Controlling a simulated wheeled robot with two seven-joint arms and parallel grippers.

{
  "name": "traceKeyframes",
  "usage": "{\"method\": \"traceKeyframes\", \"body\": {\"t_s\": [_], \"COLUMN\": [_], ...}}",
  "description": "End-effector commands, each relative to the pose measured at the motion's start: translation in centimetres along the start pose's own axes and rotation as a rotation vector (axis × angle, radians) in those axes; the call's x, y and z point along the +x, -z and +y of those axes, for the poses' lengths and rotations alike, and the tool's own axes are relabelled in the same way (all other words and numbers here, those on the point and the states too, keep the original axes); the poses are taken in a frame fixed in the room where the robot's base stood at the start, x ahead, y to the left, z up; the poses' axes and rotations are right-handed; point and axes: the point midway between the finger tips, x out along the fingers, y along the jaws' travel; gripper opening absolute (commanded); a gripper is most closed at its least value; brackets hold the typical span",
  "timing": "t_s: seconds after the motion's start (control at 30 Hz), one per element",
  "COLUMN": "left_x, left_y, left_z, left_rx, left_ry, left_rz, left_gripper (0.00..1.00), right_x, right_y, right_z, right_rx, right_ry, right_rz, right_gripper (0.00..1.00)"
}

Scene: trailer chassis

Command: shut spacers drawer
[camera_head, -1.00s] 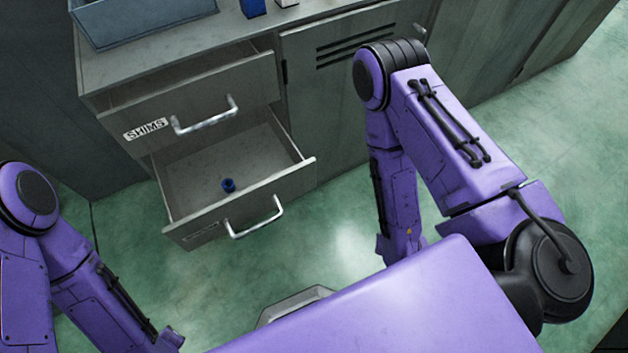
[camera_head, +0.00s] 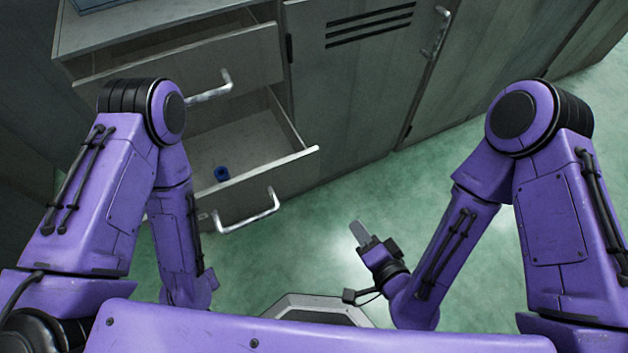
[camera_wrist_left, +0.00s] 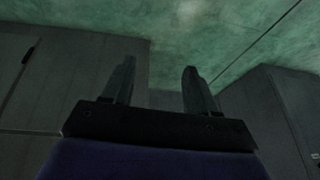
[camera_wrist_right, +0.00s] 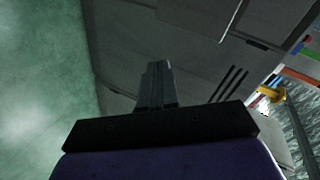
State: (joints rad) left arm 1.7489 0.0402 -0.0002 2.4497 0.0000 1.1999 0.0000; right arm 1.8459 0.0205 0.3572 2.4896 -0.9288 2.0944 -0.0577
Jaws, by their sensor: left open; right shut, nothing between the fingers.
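Two drawers of the grey cabinet stand open in the head view. The lower drawer (camera_head: 290,165) is pulled well out, with a metal handle (camera_head: 250,215) on its front and a small blue part (camera_head: 222,174) inside. Its label is not readable now. The upper drawer (camera_head: 245,60) above it is also open. My right gripper (camera_head: 358,232) is shut and empty, over the floor to the right of the lower drawer, apart from it. It also shows in the right wrist view (camera_wrist_right: 155,82). My left gripper (camera_wrist_left: 158,85) is open and empty in the left wrist view; the head view hides it.
A closed cabinet door (camera_head: 350,85) with vent slots stands right of the drawers. A blue-grey bin (camera_head: 95,5) is at the worktop's top left. My left forearm covers the left part of the lower drawer. Green floor (camera_head: 320,230) is free in front of the cabinet.

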Motion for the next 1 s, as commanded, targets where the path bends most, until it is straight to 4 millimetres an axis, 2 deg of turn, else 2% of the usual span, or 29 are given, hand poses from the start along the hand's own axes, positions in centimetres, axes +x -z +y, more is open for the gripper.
{"method": "traceKeyframes", "body": {"t_s": [0.03,0.1,0.23,0.37,0.8,1.0], "left_x": [2.4,3.3,3.8,3.5,2.1,2.1], "left_y": [-1.0,-1.3,-1.5,-1.4,-0.8,-0.8], "left_z": [0.2,0.3,0.4,0.3,0.2,0.2], "left_rx": [0.000,0.000,0.000,0.000,0.000,0.000], "left_ry": [0.000,0.000,0.000,-0.001,-0.001,-0.001], "left_rz": [0.000,0.000,0.000,0.001,0.001,0.001], "left_gripper": [0.58,0.58,0.58,0.58,0.58,0.58], "right_x": [1.0,1.0,0.7,1.6,10.2,12.8], "right_y": [-1.2,-1.8,-1.9,-1.7,-0.9,-0.8], "right_z": [-1.1,-4.0,-6.9,-8.1,-11.4,-12.3], "right_rx": [0.095,0.227,0.371,0.392,0.391,0.391], "right_ry": [0.119,0.253,0.372,0.394,0.386,0.385], "right_rz": [0.008,0.012,0.006,0.007,0.007,0.006], "right_gripper": [0.00,0.00,0.00,0.00,0.00,0.00]}}
